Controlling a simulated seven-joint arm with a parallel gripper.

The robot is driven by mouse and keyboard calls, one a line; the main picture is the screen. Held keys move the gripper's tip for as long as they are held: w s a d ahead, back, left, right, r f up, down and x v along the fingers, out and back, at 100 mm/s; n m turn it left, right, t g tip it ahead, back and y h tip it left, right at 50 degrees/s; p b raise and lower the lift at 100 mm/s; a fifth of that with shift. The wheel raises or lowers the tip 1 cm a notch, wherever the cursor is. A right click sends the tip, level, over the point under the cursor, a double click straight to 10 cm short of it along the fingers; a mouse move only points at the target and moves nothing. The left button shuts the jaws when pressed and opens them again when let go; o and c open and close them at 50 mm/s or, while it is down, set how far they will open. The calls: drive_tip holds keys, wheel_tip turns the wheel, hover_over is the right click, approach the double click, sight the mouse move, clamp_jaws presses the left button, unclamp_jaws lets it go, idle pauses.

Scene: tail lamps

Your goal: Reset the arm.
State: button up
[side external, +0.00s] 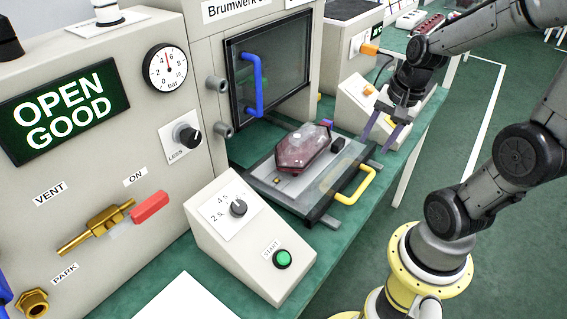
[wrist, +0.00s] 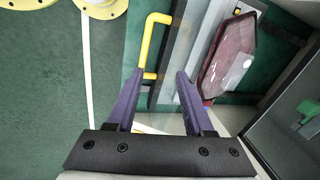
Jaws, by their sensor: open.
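My gripper (side external: 379,143) is open, with nothing between its purple fingers. It is to the right of the sliding tray, near the bench's edge. In the wrist view the fingers (wrist: 158,76) are spread, with the tray's yellow handle just beyond them. A dark red tail lamp (side external: 303,150) lies on the tray (side external: 322,186), apart from my gripper. The lamp also shows at the upper right of the wrist view (wrist: 226,58).
The yellow handle (side external: 355,187) sticks out at the tray's front. A dark door (side external: 285,58) with a blue handle (side external: 252,85) stands behind. The display (side external: 65,106) reads "OPEN GOOD". A start console (side external: 252,238) stands in front. Floor at the right is clear around my base.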

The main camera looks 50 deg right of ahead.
drive_tip(key=s+a+r+n+t, duration=0.2)
drive_tip(key=a+r+n, duration=0.6)
drive_tip(key=n, duration=0.8)
drive_tip(key=shift+s+a+t, duration=0.4)
drive_tip(key=shift+s+a, duration=0.7)
drive_tip(key=shift+a, duration=0.6)
